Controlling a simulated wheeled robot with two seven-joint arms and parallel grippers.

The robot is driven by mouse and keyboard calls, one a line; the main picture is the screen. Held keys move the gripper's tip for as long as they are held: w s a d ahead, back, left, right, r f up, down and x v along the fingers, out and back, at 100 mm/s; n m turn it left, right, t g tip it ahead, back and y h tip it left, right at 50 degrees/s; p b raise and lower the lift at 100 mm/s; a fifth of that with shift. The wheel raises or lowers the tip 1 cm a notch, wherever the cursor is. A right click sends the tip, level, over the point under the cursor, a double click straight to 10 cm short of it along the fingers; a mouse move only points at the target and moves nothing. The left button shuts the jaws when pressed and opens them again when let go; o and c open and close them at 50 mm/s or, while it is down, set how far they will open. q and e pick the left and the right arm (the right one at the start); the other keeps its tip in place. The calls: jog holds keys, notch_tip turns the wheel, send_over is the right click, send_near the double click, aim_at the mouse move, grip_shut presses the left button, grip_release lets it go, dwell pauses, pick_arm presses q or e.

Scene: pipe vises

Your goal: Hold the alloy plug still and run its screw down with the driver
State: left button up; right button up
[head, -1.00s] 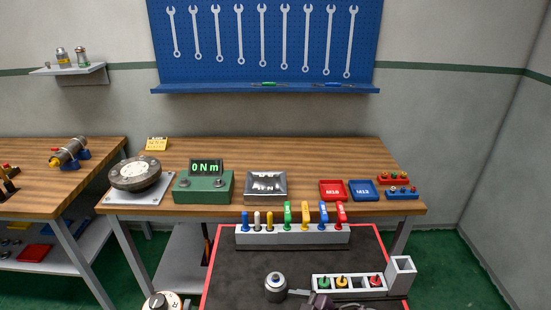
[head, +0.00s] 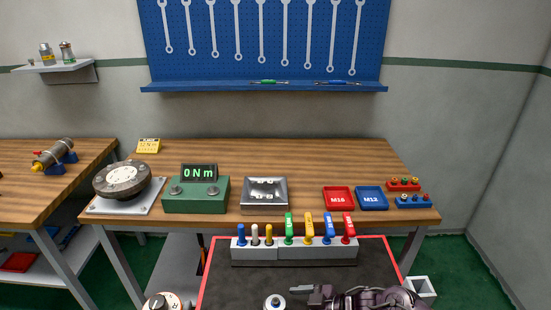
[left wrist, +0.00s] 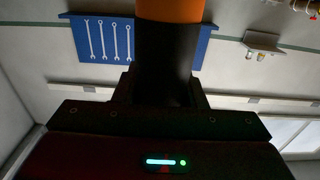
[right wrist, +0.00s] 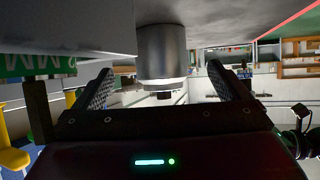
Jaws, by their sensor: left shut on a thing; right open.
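The alloy plug (head: 275,302) stands on the dark mat at the bottom edge of the head view, its lower part cut off. In the upside-down right wrist view it is a grey metal cylinder (right wrist: 162,52) with a pale ring and a small dark tip, probably the screw. My right gripper (right wrist: 165,88) is open, its fingers on either side of the plug's line; I cannot tell whether either touches. My left gripper (left wrist: 165,92) is shut on the driver (left wrist: 168,50), whose orange and black handle fills the middle of the left wrist view. The driver's bit is hidden.
A grey rack (head: 295,254) of coloured tools stands across the mat (head: 235,290) behind the plug. My right arm covers the mat's front right, beside a white square holder (head: 421,287). A pale dial-like part (head: 163,302) shows at lower left. The bench (head: 300,160) stands behind.

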pick_arm(q)
jog(key=shift+s+f+b, duration=0.15)
jog(key=shift+f+b, duration=0.65)
jog(key=shift+f, duration=0.1)
pick_arm(e)
jog(key=x, duration=0.3)
jog(key=shift+s+a, duration=0.1)
pick_arm(q)
jog(key=shift+f+b, duration=0.3)
jog(key=shift+f, duration=0.05)
pick_arm(e)
jog(key=shift+w+a+f, duration=0.25)
jog(key=shift+a, duration=0.3)
jog(key=c, duration=1.2)
